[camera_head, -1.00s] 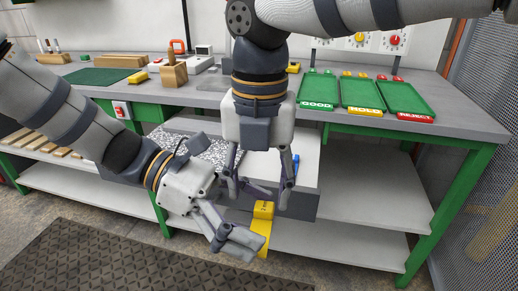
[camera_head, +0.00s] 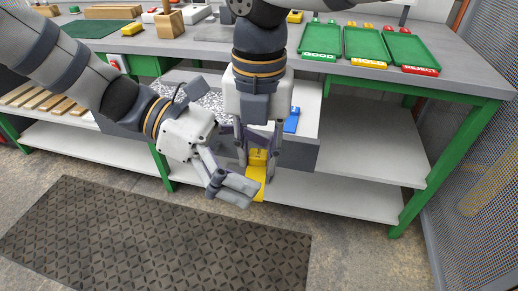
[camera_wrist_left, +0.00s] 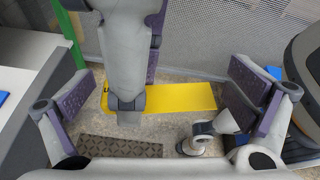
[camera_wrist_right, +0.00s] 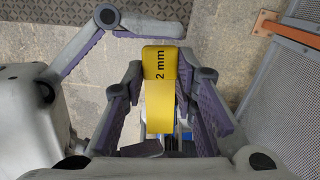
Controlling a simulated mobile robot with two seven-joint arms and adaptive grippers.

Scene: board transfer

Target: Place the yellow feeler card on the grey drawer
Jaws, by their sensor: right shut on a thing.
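The yellow feeler card (camera_head: 256,181), marked "2 mm" in the right wrist view (camera_wrist_right: 158,95), is upright in front of the grey drawer. My right gripper (camera_head: 258,152) points down and is shut on the card's upper end. My left gripper (camera_head: 235,190) is open beside the card; its fingers stand wide apart in the left wrist view (camera_wrist_left: 165,100), where the card (camera_wrist_left: 185,97) shows beyond them. The grey drawer (camera_head: 303,154) is pulled out under the bench. It holds a speckled board and a blue item (camera_head: 291,120); my right gripper hides part of its inside.
The bench top (camera_head: 455,82) carries green trays labelled GOOD (camera_head: 320,40), HOLD (camera_head: 366,43) and REJECT (camera_head: 412,50). A white lower shelf (camera_head: 345,195) lies under the drawer. A dark floor mat (camera_head: 150,235) lies in front. A mesh panel (camera_head: 470,170) stands at right.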

